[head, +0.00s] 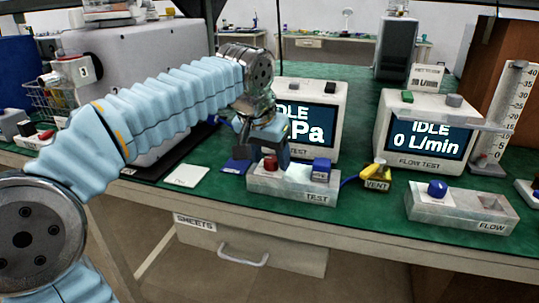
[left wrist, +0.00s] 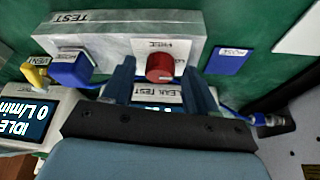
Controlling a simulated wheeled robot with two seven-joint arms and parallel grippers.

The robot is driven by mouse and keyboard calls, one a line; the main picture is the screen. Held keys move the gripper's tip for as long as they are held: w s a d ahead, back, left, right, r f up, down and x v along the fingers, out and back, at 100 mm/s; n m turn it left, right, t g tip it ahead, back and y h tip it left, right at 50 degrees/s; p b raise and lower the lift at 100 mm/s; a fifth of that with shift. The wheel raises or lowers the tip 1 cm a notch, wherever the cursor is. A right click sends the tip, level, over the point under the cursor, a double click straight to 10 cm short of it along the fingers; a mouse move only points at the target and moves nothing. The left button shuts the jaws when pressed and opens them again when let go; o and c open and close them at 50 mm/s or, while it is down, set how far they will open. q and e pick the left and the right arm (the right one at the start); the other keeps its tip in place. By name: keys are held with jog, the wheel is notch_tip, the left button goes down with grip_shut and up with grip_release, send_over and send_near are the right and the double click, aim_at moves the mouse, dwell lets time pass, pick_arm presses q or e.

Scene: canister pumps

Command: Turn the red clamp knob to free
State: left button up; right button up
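The red clamp knob (head: 270,162) stands on the left part of the pale TEST block (head: 318,188). In the left wrist view the red knob (left wrist: 160,67) sits on a white plate, with FREE printed beside it and a second, partly hidden label. My left gripper (head: 262,150) is above the knob, pointing down. In the left wrist view its two blue-grey fingers (left wrist: 158,72) are apart, one on each side of the knob. I cannot tell whether they touch it. The knob's setting is not readable. My right gripper is not in view.
A blue block (head: 321,170) sits on the right of the TEST block. A yellow VENT piece (head: 376,175) lies right of it. The IDLE display (head: 318,118) stands close behind. The FLOW block (head: 461,209) is farther right. A white card (head: 187,176) lies left on the green bench.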

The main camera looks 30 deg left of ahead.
pick_arm(q)
jog(key=c, duration=1)
jog(key=shift+o, duration=0.2)
jog(key=shift+n, duration=0.3)
jog(key=n+y+p, duration=0.1)
jog(key=n, duration=0.3)
jog(key=shift+d+r+g+y+p, duration=0.1)
jog(key=shift+d+g+y+p, duration=0.1)
jog(key=shift+g+y+p, duration=0.15)
jog(key=n+y+p, duration=0.1)
jog(key=n, duration=0.2)
jog(key=n+g+y, duration=0.1)
jog(key=n, duration=0.1)
jog(key=shift+w+d+n+p, duration=0.15)
jog(key=shift+w+n+p, duration=0.05)
jog(key=shift+n+p, duration=0.2)
jog(key=n, duration=0.1)
jog(key=n+g, duration=0.1)
jog(key=n, duration=0.1)
jog(key=shift+w+n+g+y+p, duration=0.1)
jog(key=shift+n+g+y+p, duration=0.2)
jog(key=shift+p, duration=0.1)
jog(key=shift+w+n+g, duration=0.15)
jog(key=shift+n+g, duration=0.5)
jog(key=shift+n, duration=1.25)
